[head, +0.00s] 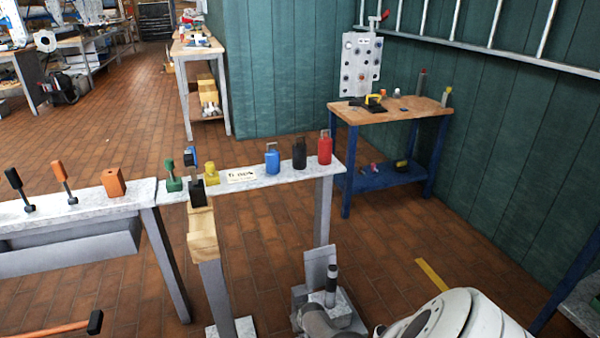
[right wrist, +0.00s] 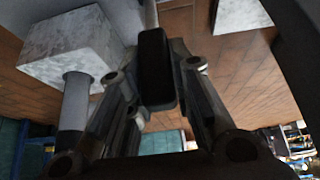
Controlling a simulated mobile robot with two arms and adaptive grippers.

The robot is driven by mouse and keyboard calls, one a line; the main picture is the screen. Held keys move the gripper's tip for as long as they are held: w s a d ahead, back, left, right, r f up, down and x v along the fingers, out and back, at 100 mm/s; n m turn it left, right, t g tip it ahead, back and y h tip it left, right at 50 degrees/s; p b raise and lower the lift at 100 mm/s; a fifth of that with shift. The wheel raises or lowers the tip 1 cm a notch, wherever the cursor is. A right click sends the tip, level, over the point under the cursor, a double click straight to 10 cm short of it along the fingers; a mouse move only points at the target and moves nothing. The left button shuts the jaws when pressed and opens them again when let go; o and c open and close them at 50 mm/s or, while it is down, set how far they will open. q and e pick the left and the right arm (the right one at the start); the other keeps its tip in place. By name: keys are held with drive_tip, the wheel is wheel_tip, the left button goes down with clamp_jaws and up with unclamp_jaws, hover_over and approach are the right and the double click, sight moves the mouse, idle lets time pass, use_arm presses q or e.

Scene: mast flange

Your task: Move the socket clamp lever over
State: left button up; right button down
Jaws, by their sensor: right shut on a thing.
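In the right wrist view, my right gripper (right wrist: 155,100) is shut on the black handle (right wrist: 155,65) of a lever, which I take to be the socket clamp lever. A thin metal rod (right wrist: 149,14) runs up from the handle. A pale grey block (right wrist: 70,45) with a round grey post (right wrist: 75,100) is to the left of the fingers. In the head view, a grey metal fixture (head: 318,262) with a dark-topped upright cylinder (head: 331,285) stands at the bottom centre. My right gripper cannot be made out there. My left gripper is not in view.
A narrow shelf (head: 285,182) with blue, black and red bottles crosses the middle. A wood-topped post (head: 203,238) stands before it. A bench (head: 80,213) with levers and an orange block is at left. A blue-legged table (head: 415,112) stands by the green wall. Brick floor lies between.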

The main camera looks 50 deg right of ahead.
drive_tip(key=shift+w, duration=0.1)
drive_tip(key=c, duration=1.3)
unclamp_jaws()
drive_tip(key=shift+r, duration=0.1)
drive_tip(key=shift+v, duration=5.9)
